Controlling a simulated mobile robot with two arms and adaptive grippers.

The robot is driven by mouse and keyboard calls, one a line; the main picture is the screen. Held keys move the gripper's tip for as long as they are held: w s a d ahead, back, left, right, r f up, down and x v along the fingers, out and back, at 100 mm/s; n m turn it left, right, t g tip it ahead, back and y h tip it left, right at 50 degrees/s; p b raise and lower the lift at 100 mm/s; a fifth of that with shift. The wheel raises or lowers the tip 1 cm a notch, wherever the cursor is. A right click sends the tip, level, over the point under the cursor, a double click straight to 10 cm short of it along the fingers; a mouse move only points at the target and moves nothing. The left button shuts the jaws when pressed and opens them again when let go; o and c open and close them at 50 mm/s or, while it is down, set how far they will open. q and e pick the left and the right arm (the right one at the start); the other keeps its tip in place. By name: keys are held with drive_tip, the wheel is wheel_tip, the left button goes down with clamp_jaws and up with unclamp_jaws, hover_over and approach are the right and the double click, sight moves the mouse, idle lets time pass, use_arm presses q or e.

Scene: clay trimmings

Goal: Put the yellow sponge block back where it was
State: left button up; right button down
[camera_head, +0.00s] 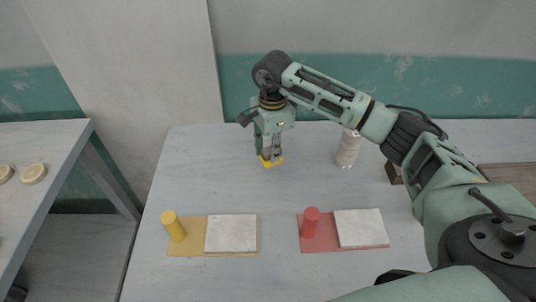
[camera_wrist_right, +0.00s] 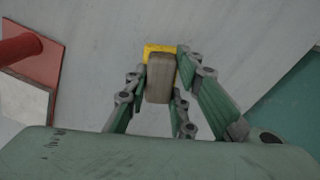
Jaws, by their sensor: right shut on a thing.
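My right gripper (camera_head: 270,148) is over the back of the light table, pointing down. It is shut on a grey-brown block (camera_wrist_right: 159,78), which shows between its fingers in the right wrist view. A yellow piece (camera_head: 272,162) shows at the fingertips, and in the right wrist view a yellow edge (camera_wrist_right: 153,48) shows just past the block. I cannot tell if the yellow piece and the block are one thing, or whether it touches the table. My left gripper is out of view.
A yellow board (camera_head: 188,246) holds a yellow cylinder (camera_head: 174,227) and pale slab (camera_head: 231,233). A red board (camera_head: 315,244) holds a red cylinder (camera_head: 310,222) and pale slab (camera_head: 361,228). A whitish cylinder (camera_head: 348,149) stands right of my gripper. The table's back left is clear.

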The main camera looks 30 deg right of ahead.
sight(268, 158)
drive_tip(key=shift+w+a+f, duration=0.15)
drive_tip(key=shift+w+f, duration=0.2)
drive_tip(key=shift+w, duration=0.25)
drive_tip(key=shift+f, duration=0.25)
wheel_tip(268, 158, down, 4)
drive_tip(key=shift+r+p, duration=0.2)
drive_tip(key=shift+p, duration=0.45)
drive_tip(key=shift+f, duration=0.1)
drive_tip(key=c, duration=1.5)
unclamp_jaws()
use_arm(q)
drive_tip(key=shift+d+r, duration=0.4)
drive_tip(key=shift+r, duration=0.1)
